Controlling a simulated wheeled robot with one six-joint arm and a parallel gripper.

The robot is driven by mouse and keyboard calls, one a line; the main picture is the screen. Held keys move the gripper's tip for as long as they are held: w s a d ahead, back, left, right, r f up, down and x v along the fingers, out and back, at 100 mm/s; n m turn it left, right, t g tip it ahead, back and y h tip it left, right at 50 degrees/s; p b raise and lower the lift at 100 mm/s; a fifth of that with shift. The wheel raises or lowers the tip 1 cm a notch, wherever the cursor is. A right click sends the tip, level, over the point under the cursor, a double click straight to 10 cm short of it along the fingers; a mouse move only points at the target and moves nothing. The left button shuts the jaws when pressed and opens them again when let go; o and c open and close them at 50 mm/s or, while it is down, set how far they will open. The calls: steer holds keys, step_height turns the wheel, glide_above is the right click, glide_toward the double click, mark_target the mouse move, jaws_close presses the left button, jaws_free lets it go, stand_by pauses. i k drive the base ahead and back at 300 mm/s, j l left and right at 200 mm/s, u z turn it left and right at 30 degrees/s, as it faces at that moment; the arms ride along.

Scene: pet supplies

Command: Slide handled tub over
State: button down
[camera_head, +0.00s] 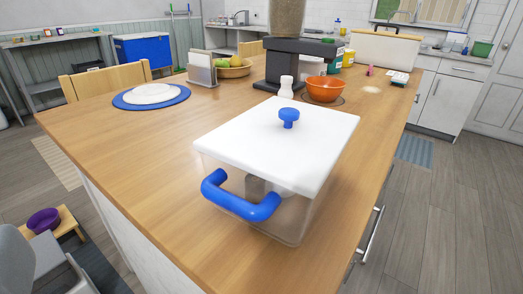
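The handled tub (306,208) stands on the near end of the wooden island counter, close to its right edge. It has clear walls, a flat white lid (265,143) with a blue knob (289,116), and a blue handle (240,203) on its near side. A pale round thing shows dimly inside through the wall. The lid looks seated on top. My gripper does not show in this view.
An orange bowl (324,89), a white shaker (286,87) and a dark-based dispenser (298,50) stand behind the tub. A white plate on a blue mat (131,104) lies at the left. The counter (130,150) left of the tub is clear.

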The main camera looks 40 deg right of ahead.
mark_target(285, 216)
steer(key=k+l, duration=0.25)
steer(key=l, duration=0.15)
steer(key=k+l, duration=0.25)
steer(key=l, duration=0.15)
steer(key=k+l, duration=0.25)
steer(key=l, duration=0.15)
steer(key=k+l, duration=0.25)
steer(key=l, duration=0.15)
